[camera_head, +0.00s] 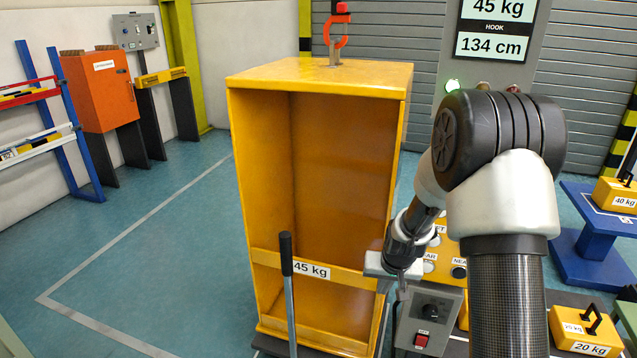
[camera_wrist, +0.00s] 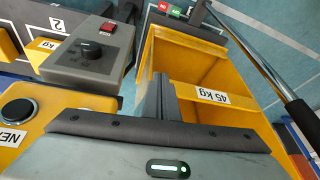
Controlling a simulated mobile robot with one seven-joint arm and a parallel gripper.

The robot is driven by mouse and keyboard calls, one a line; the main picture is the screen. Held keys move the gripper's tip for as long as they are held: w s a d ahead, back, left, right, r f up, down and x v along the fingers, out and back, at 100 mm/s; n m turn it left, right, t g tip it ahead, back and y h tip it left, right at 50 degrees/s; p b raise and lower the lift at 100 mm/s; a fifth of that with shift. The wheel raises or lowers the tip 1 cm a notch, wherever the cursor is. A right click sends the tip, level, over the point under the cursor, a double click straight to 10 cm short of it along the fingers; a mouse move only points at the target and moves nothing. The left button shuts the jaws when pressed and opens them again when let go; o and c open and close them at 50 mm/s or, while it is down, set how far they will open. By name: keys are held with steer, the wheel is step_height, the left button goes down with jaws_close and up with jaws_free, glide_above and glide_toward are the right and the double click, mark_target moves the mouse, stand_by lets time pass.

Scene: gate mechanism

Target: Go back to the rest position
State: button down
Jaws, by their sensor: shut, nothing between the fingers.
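My gripper (camera_head: 402,278) is shut and empty, pointing down beside the right front edge of the yellow open-fronted box (camera_head: 320,75). It is above the grey control box (camera_head: 428,318) with a black knob and a red switch. In the wrist view my shut fingers (camera_wrist: 163,98) point toward the yellow box, whose 45 kg label (camera_wrist: 211,96) shows. The grey control box (camera_wrist: 85,60) lies left of them there. My arm bends at the right of the head view and hides part of the yellow button panel (camera_head: 452,250).
A black-handled lever (camera_head: 286,255) stands before the box. A red hook (camera_head: 338,32) is above it. The display (camera_head: 495,28) reads 45 kg and 134 cm. Weights (camera_head: 580,328) and a blue stand (camera_head: 600,235) are at right. An orange cabinet (camera_head: 103,92) is at left; floor between is clear.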

steer(key=s+a+r+n+b, duration=0.1)
steer(key=s+r, duration=0.5)
steer(key=r, duration=0.3)
steer(key=s+a+r+b, duration=0.1)
steer(key=s+r+b, duration=0.1)
steer(key=s+r, duration=0.6)
steer(key=s+r+t+b, duration=0.1)
steer(key=s+r, duration=0.2)
steer(key=s, duration=0.5)
steer(key=s+r+b, duration=0.1)
steer(key=s+r, duration=0.2)
steer(key=s, duration=0.4)
step_height(320, 180, up, 23)
steer(key=s+p, duration=0.1)
steer(key=p, duration=2.1)
steer(key=shift+a+n, duration=0.35)
steer(key=shift+n, duration=0.05)
